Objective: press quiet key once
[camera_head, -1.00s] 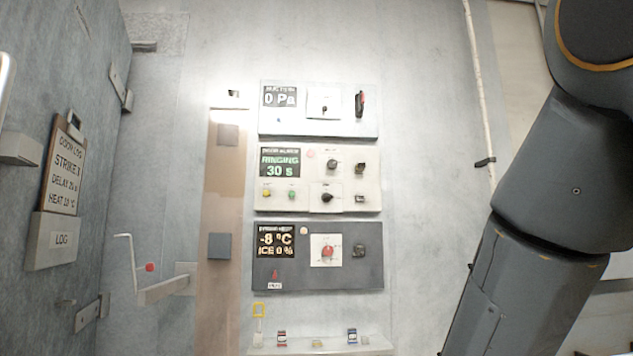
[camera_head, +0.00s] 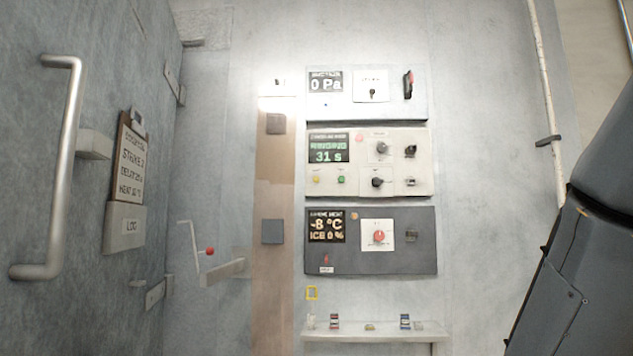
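The alarm panel (camera_head: 370,160) is a white box in the middle of the wall. Its display (camera_head: 329,149) reads RINGING and 31 s in green. Below the display are a yellow button (camera_head: 316,180) and a green button (camera_head: 341,180). To their right are black knobs and switches, and a pink-red lamp (camera_head: 359,139) is near the top. The labels are too small to read, so I cannot tell which control is the quiet key. My gripper is out of view; only my dark arm links show at the right edge, apart from the panel.
A pressure panel (camera_head: 415,112) reading 0 Pa is above, and a dark heater panel (camera_head: 420,262) reading -8 °C is below. A small shelf (camera_head: 375,337) with little items is lower down. A door with a long handle (camera_head: 68,165) stands at left.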

